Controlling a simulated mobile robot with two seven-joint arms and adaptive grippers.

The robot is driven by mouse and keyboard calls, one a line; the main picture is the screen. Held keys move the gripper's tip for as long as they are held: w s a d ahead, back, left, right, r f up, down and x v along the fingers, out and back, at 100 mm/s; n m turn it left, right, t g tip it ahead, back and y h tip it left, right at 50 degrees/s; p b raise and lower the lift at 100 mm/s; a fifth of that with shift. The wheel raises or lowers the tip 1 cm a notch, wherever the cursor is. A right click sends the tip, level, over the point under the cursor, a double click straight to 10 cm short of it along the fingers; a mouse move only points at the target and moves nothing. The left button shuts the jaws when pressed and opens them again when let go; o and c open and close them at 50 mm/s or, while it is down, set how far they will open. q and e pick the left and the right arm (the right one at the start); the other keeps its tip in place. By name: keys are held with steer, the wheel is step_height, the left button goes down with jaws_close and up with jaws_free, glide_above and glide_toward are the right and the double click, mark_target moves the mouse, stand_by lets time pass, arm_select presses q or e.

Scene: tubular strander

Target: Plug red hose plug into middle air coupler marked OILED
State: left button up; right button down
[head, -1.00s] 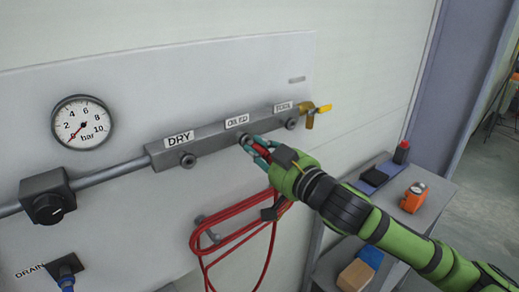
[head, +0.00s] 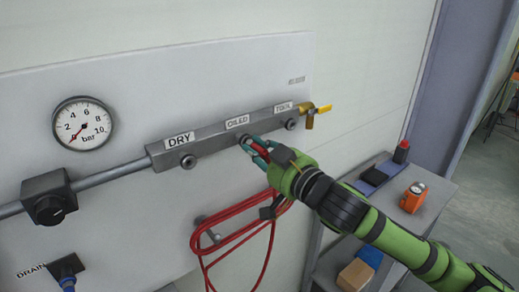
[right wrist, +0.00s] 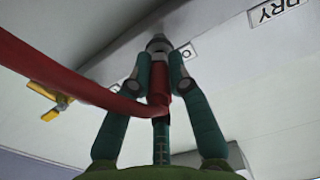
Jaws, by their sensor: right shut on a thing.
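The OILED coupler (head: 243,139) is the middle one on the grey manifold (head: 215,140), under its white label (head: 237,121). My right gripper (head: 257,150) is right in front of it, its teal fingers shut on the red hose plug (right wrist: 158,82). In the right wrist view the plug lies between the fingers (right wrist: 160,66), lined up with the coupler, its front end at the coupler's mouth. I cannot tell how deep it sits. The red hose (right wrist: 60,78) bends away to the left there. My left gripper is not in view.
The DRY coupler (head: 188,161) and the right-hand coupler (head: 291,124) flank it; a yellow-handled valve (head: 319,110) ends the manifold. A coiled red hose (head: 228,213) hangs below. A grey shelf unit (head: 424,222) with small items stands at right.

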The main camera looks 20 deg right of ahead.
steer(key=shift+w+a, duration=0.1)
steer(key=shift+w, duration=0.25)
steer(key=c, duration=1.1)
jaws_free()
steer(key=shift+v, duration=3.75)
steer(key=shift+r, duration=0.1)
